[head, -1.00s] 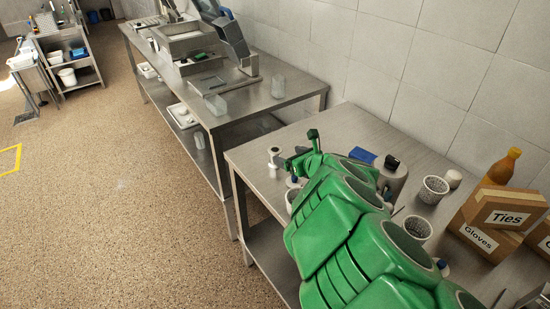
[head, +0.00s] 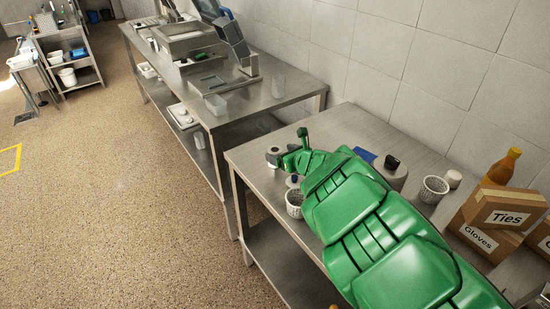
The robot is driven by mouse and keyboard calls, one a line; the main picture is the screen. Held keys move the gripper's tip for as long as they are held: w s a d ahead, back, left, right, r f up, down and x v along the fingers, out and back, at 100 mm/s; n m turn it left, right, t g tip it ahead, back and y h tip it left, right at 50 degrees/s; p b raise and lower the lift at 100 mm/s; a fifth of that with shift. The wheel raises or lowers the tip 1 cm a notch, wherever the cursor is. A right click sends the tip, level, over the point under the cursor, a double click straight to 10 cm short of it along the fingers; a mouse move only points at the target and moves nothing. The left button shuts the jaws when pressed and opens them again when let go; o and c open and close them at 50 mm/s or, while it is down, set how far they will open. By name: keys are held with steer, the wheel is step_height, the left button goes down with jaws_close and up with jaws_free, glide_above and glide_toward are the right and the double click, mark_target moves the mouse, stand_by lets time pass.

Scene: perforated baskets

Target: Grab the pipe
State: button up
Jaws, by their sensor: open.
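My green arm reaches across the metal table (head: 350,125) from the lower right. My gripper (head: 298,141) is at its far end, above the table's left part, with its fingers apart. A small white round piece with a dark opening (head: 273,155) stands just left of my gripper, near the table's left edge; it looks like a short pipe or a roll, and I cannot tell which. No other pipe is plain to see. I see nothing held between the fingers. My arm hides much of the table's middle and front.
White perforated baskets stand at the left (head: 294,204) and right (head: 434,190) of my arm. A blue item (head: 365,154), a grey canister (head: 391,172), boxes (head: 506,210) and an orange bottle (head: 502,166) stand behind or right. A second metal table (head: 270,95) lies beyond. The floor at left is clear.

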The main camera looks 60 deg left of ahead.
mark_target(276, 151)
steer(key=shift+x, duration=1.65)
steer(key=shift+w, duration=0.1)
steer(key=shift+c, duration=0.5)
steer(key=shift+d, duration=0.1)
steer(key=c, duration=1.1)
steer(key=shift+c, duration=0.2)
